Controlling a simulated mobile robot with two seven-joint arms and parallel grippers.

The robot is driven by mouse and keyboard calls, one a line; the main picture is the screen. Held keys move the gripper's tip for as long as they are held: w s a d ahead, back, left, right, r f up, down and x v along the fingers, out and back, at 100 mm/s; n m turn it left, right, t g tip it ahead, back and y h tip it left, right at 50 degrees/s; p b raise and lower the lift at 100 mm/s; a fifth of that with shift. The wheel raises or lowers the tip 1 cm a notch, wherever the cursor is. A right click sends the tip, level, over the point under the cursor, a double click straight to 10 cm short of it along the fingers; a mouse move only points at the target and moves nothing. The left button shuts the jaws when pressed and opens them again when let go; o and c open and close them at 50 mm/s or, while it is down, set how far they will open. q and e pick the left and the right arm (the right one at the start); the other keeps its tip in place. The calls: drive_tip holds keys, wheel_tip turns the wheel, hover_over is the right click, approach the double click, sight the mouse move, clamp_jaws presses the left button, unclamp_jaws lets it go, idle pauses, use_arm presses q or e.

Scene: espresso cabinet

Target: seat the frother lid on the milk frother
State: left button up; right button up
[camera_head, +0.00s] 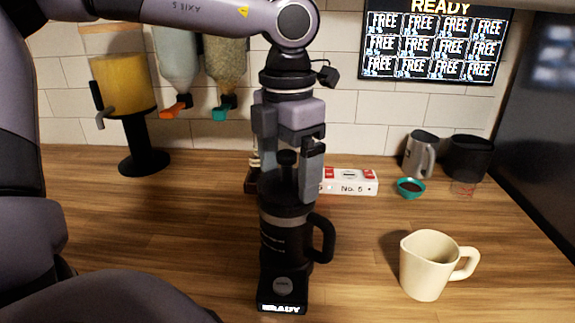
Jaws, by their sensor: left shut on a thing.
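The milk frother (285,240) is a black jug with a handle on its right. It stands upright on a black base with a lit "READY" display. My left gripper (286,186) points straight down over the jug, shut on the frother lid (287,158). The lid's dark knob shows between the fingers. The fingertips are at the height of the jug's rim. The fingers hide most of the lid's edge, so I cannot tell whether it touches the rim. My right gripper is not in view.
A cream mug (428,265) stands at the right front. Behind are a white power strip (349,182), a teal bowl (410,188), a metal pitcher (420,153) and a dark container (469,157). A yellow dispenser (124,85) stands at the back left. The wooden counter between is clear.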

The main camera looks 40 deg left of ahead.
sight(288, 153)
use_arm(q)
drive_tip(key=shift+f+b, duration=0.4)
drive_tip(key=shift+f, duration=0.1)
drive_tip(key=o, duration=0.7)
drive_tip(key=shift+o, duration=0.2)
drive_tip(key=shift+r, duration=0.1)
drive_tip(key=shift+r, duration=0.1)
wheel_tip(288, 153, up, 7)
